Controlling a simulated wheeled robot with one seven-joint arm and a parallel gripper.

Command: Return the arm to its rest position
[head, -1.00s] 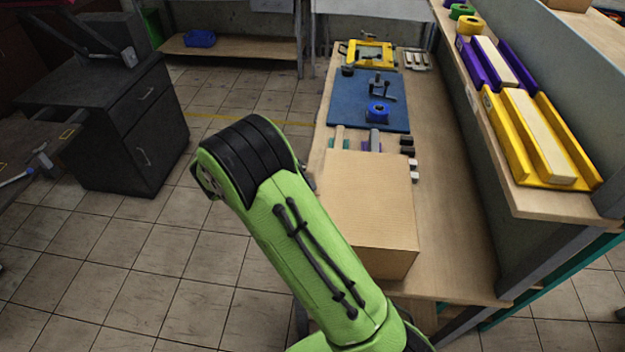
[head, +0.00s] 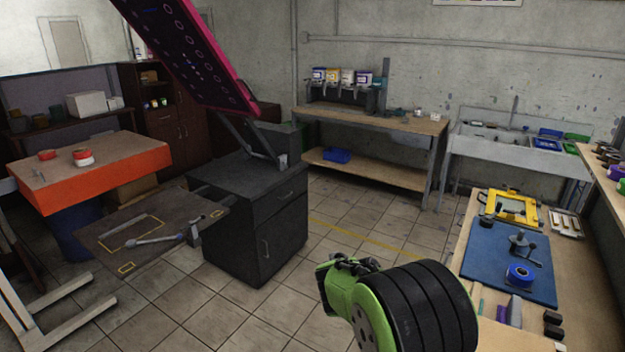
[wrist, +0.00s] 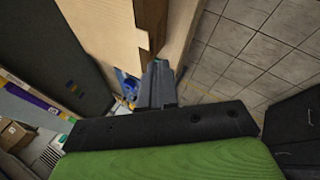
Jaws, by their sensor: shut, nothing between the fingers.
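My arm's green and black link shows at the bottom of the head view, in front of the floor and the bench's near left edge. My gripper is hidden in that view. In the wrist view my gripper (wrist: 158,72) is shut with its dark fingers together, and nothing shows between them. The fingers are beside a light wooden or cardboard surface (wrist: 110,30), with tiled floor to their right.
A workbench (head: 578,312) at the right holds a blue mat (head: 490,262), a yellow frame (head: 514,208) and a blue tape roll (head: 519,275). A dark cabinet (head: 257,235) with a raised pink-edged screen (head: 190,50) stands left. Tiled floor between them is clear.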

